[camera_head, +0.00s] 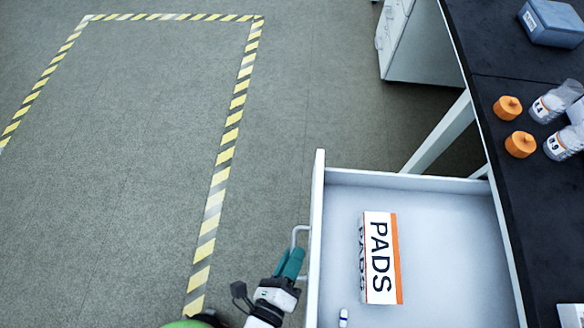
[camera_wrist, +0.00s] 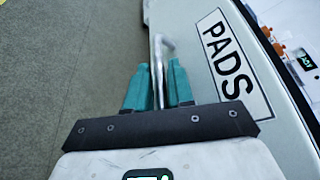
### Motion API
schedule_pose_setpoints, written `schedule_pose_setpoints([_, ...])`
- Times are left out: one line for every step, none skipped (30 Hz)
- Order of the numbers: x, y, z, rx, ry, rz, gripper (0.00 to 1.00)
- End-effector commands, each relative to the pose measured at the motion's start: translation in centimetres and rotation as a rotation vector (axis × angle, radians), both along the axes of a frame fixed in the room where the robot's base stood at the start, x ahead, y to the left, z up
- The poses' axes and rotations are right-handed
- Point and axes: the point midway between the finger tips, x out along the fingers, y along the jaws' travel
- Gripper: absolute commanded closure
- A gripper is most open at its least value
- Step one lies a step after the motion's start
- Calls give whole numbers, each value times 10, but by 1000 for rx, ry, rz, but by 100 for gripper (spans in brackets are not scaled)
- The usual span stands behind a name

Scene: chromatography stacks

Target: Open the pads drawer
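The pads drawer (camera_head: 345,215) is white and stands pulled well out from under the black bench, its inside showing in the head view. Its front (camera_wrist: 203,75) carries a "PADS" label (camera_wrist: 233,68) in the wrist view. A grey metal handle (camera_head: 296,236) sticks out from the front. My gripper (camera_head: 291,262) has teal fingers at the handle. In the wrist view my gripper (camera_wrist: 160,85) has one finger on each side of the handle bar (camera_wrist: 159,60), close against it; the exact contact is hard to see.
A white and orange PADS box (camera_head: 380,258) lies in the drawer, with a small white item (camera_head: 343,318) near it. The black bench top (camera_head: 500,60) holds orange caps (camera_head: 520,145), bottles (camera_head: 548,107) and a blue-grey box (camera_head: 553,22). The floor left of the drawer is clear, with striped tape (camera_head: 222,165).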

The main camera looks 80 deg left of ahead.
Motion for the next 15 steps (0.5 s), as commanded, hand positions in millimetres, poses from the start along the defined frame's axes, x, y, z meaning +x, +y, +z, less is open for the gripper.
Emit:
schedule_pose_setpoints([0,0,0,1,0,1,78])
schedule_pose_setpoints([-1,-1,0,1,0,1,78])
schedule_pose_setpoints([-2,-2,0,1,0,1,78])
schedule_pose_setpoints([-4,-3,1,1,1,1,78])
schedule_pose_setpoints([-6,-5,1,1,1,1,78])
schedule_pose_setpoints([-9,-9,2,2,2,2,78])
schedule_pose_setpoints([-11,-12,2,2,2,2,78])
schedule_pose_setpoints([-15,-15,3,2,2,2,78])
schedule_pose_setpoints([-19,-21,4,0,2,2,78])
schedule_pose_setpoints([-23,-25,5,1,1,3,78])
schedule_pose_setpoints([-27,-30,5,0,2,3,78])
schedule_pose_setpoints([-32,-36,7,0,2,4,78])
schedule_pose_setpoints([-35,-41,8,-1,2,5,78])
schedule_pose_setpoints([-38,-45,10,-1,1,4,78])
schedule_pose_setpoints([-44,-50,11,0,3,4,78])
